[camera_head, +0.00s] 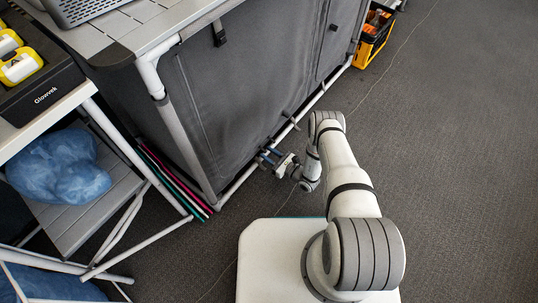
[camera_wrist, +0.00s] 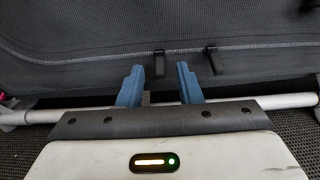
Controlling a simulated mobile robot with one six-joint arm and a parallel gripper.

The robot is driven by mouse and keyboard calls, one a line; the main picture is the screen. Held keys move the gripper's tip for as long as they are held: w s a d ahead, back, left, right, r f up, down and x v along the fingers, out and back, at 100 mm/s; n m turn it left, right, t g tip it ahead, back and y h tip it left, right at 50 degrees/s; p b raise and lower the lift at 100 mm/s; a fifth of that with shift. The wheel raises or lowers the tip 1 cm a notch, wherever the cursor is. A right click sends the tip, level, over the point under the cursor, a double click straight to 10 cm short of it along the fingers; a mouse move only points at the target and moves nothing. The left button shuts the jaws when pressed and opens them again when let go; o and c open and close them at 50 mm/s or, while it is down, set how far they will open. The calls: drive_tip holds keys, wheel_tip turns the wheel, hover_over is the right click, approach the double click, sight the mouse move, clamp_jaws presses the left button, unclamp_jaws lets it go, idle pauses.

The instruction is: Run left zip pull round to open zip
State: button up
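The left zip pull (camera_wrist: 159,64) is a short dark tab hanging from the zip line on the grey fabric front (camera_head: 225,95) of the cupboard. In the wrist view it shows between my two blue fingers, with a gap on each side. My gripper (camera_wrist: 160,72) is open and empty; I cannot tell whether its tips reach the pull's depth. A second, similar pull (camera_wrist: 214,61) hangs to the right, outside the right finger. In the head view my gripper (camera_head: 269,158) is low at the cupboard's bottom edge, and the pulls are too small to make out.
A pale frame tube (camera_wrist: 275,101) runs along the cupboard's bottom, close to my fingers. At left stands a side table (camera_head: 55,115) with a blue bag (camera_head: 60,165) on its lower shelf. A yellow-and-black crate (camera_head: 372,42) stands at the far end. The carpet (camera_head: 460,150) at right is clear apart from a thin cord.

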drive_tip(key=shift+w+a, duration=0.15)
drive_tip(key=shift+c, duration=0.3)
clamp_jaws()
idle(0.3)
